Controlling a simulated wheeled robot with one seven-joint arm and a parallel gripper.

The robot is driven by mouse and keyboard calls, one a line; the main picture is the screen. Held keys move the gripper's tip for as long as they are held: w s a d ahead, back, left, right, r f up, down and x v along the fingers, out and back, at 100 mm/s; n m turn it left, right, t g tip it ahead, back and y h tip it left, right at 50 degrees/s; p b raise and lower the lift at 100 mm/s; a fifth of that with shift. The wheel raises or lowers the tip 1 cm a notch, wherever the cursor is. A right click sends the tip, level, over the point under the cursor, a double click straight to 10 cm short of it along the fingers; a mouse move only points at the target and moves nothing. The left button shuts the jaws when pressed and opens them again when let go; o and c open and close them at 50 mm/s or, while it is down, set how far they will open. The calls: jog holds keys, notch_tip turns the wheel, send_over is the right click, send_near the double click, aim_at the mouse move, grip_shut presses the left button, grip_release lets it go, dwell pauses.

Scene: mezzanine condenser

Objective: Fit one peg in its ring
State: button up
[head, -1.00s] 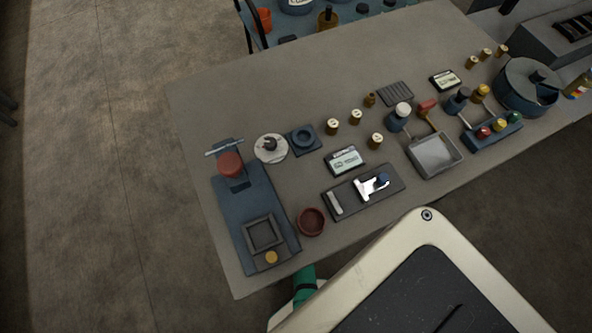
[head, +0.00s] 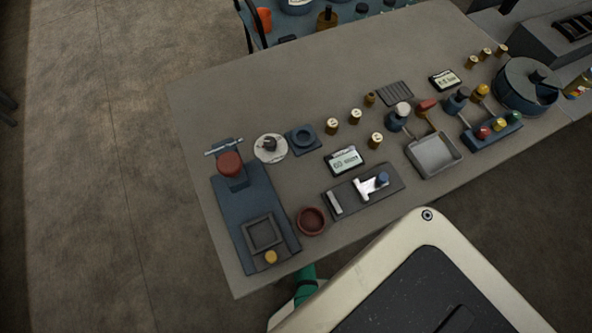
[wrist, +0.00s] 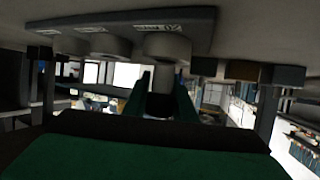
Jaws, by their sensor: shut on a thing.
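In the wrist view, my gripper (wrist: 160,100) points away from the camera, its two dark fingers shut on a pale narrow peg (wrist: 164,77). I cannot tell how far the peg's top is inside the ring. The head view does not show the fingers, the peg or the rings.
The plate hangs under a pale surface (wrist: 275,40), with dark blocks (wrist: 240,71) at right and upright legs on both sides. In the head view, the grey table (head: 265,90) carries a blue stand (head: 255,205), a red bowl (head: 312,221), a grey tray (head: 434,155) and several small brass pieces.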

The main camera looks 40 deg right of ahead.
jog(key=shift+f, duration=0.3)
dwell(0.8)
jog(key=shift+r, duration=2.05)
jog(key=shift+f, duration=0.15)
jog(key=shift+f, duration=0.1)
jog(key=shift+s+a+f, duration=0.1)
jog(key=shift+f, duration=0.4)
jog(key=shift+f+n, duration=0.4)
jog(key=shift+f, duration=0.1)
jog(key=shift+w+f, duration=0.1)
jog(key=shift+w, duration=0.1)
jog(key=shift+f, duration=0.6)
dwell(2.8)
